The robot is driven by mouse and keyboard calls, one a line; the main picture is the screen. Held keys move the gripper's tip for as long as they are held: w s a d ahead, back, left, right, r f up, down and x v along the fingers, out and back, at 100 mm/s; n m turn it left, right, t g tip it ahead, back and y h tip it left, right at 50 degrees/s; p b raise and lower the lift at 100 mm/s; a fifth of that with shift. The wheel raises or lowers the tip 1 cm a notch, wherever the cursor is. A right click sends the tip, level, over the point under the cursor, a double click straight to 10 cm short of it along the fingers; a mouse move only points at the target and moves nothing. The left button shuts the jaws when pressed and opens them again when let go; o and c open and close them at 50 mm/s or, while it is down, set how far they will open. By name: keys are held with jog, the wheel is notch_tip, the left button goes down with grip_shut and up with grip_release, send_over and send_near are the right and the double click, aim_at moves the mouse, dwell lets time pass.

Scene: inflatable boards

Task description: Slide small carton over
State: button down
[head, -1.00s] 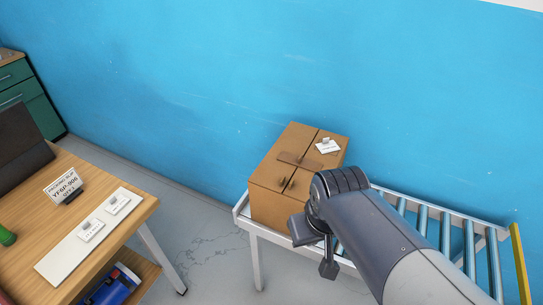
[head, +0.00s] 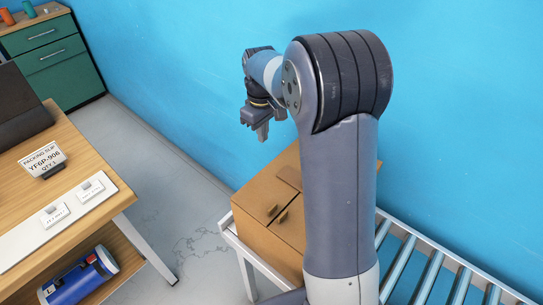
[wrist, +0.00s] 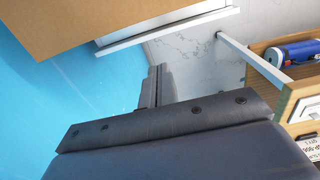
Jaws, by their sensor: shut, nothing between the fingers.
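A brown cardboard carton (head: 268,208) sits on the left end of the roller conveyor against the blue wall. Small brown tabs show on its faces, and my arm hides its right part. In the wrist view the carton (wrist: 75,22) shows at the top left. My gripper (head: 263,132) is shut and empty, pointing down above and beyond the carton, near the wall. It is apart from the carton. Its fingers also show in the wrist view (wrist: 155,86), close together.
The roller conveyor (head: 412,264) runs right from the carton. A wooden table (head: 95,165) at left bears a packing slip sign (head: 43,161) and a white strip with tags. A blue cylinder (head: 80,275) lies on its lower shelf. Green drawers (head: 55,60) stand behind. Open floor lies between.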

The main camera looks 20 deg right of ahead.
aim_at(274, 164)
jog(key=s+f, duration=0.1)
jog(key=f, duration=0.2)
jog(key=s+d+f+p, duration=0.1)
jog(key=f, duration=0.2)
jog(key=d+f, duration=0.1)
jog(key=f, duration=0.3)
jog(key=shift+s+d, duration=0.1)
jog(key=shift+s, duration=0.45)
jog(key=shift+d+f, duration=0.1)
